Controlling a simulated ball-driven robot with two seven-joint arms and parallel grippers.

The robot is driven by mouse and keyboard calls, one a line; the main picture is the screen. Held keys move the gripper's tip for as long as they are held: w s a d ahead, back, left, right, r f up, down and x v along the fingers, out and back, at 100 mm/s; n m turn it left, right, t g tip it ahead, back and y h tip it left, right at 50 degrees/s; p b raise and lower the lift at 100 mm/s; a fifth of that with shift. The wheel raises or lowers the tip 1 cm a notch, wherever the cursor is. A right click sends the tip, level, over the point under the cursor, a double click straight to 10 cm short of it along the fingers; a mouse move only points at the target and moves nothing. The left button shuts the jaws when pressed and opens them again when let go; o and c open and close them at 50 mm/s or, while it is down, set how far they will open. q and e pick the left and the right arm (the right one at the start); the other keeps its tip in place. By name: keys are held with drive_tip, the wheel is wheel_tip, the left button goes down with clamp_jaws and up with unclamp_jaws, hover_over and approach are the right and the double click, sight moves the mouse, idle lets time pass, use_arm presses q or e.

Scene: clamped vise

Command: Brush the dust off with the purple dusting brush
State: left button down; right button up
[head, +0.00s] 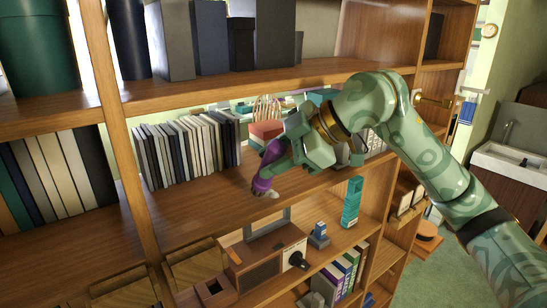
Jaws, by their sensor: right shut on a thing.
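The purple dusting brush (262,184) is held in my right gripper (278,150), in the middle of the head view. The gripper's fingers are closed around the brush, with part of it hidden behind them. The brush points down over the bare wooden shelf board (200,205), near its front edge. A small pale patch (271,193) shows right beside the purple end; I cannot tell whether it is bristles or dust. I cannot tell if the brush touches the board. No other dust is clear. My left gripper is not in view.
A row of books (190,150) stands left of the brush on the same shelf. A red box (266,131) is behind my gripper. A wooden radio (270,255) and a teal box (352,202) stand on the shelf below. The board left of the brush is clear.

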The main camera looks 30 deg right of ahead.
drive_tip(key=shift+f+b, duration=0.4)
drive_tip(key=shift+f, duration=0.05)
